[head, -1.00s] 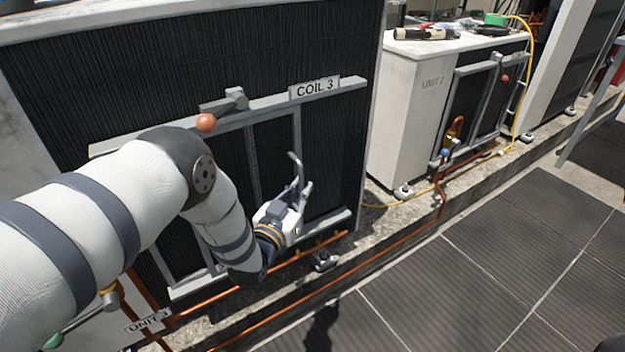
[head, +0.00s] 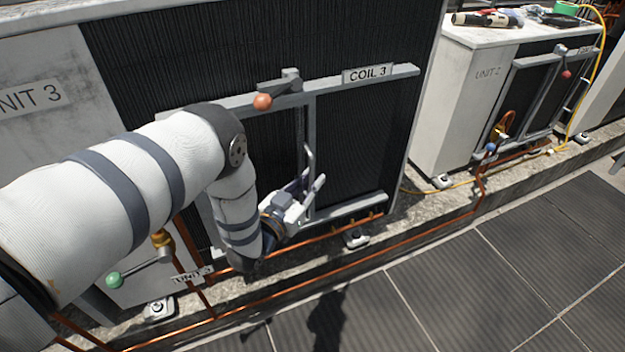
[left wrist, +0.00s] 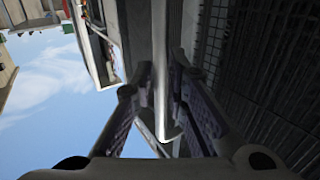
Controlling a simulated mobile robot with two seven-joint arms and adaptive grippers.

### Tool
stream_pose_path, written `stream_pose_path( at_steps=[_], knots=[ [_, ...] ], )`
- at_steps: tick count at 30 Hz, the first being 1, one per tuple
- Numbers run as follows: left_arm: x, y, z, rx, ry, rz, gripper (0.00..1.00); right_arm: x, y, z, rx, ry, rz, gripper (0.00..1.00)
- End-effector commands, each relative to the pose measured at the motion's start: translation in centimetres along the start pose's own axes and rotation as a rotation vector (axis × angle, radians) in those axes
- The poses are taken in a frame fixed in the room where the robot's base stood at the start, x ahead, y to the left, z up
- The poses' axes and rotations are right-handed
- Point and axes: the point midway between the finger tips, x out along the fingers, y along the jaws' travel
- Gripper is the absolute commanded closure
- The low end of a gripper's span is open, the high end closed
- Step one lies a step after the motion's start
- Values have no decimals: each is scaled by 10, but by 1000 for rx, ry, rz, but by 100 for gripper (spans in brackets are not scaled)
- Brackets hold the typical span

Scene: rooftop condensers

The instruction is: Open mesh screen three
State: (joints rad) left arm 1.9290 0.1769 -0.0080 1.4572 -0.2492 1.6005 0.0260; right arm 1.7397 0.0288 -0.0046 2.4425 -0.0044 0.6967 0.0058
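Mesh screen three (head: 277,145) is a dark panel with grey edge bars in the frame under the COIL 3 plate (head: 367,74). Its right upright bar (head: 311,125) stands left of that plate, with bare dark coil to its right. A curved grey pull handle (head: 306,153) stands out near this bar. My left gripper (head: 313,181) is at the handle's lower part, its two fingers apart. In the left wrist view, the fingers (left wrist: 160,88) lie either side of a pale bar; firm contact does not show. My right gripper is out of view.
A lever with an orange knob (head: 262,101) sits on the top rail. Copper pipes (head: 330,237) run along the bottom, and a green-knobbed valve (head: 114,279) is at lower left. Unit 2 (head: 457,110) stands at right. The tiled floor (head: 480,290) in front is clear.

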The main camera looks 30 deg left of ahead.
Motion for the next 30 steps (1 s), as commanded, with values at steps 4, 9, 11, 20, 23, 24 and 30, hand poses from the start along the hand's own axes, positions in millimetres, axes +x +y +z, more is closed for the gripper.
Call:
stream_pose_path(
  at_steps=[4, 9, 11, 20, 23, 24, 30],
  knots=[
    [0, 0, 0, 0, 1, -1, 70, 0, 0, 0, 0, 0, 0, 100],
    [0, 0, 0, 0, 1, -1, 70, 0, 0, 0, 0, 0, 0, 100],
    [-3, 0, 0, 0, 0, -1, 70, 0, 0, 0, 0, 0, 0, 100],
    [-75, 0, 1, -1, -5, -2, 70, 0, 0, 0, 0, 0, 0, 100],
    [-98, 0, 1, -1, -4, -2, 70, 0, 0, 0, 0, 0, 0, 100],
    [-104, -1, 1, 0, -3, -3, 70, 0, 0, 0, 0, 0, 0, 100],
    [-120, 0, 0, 0, 0, -1, 70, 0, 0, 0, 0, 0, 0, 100]
  ],
)
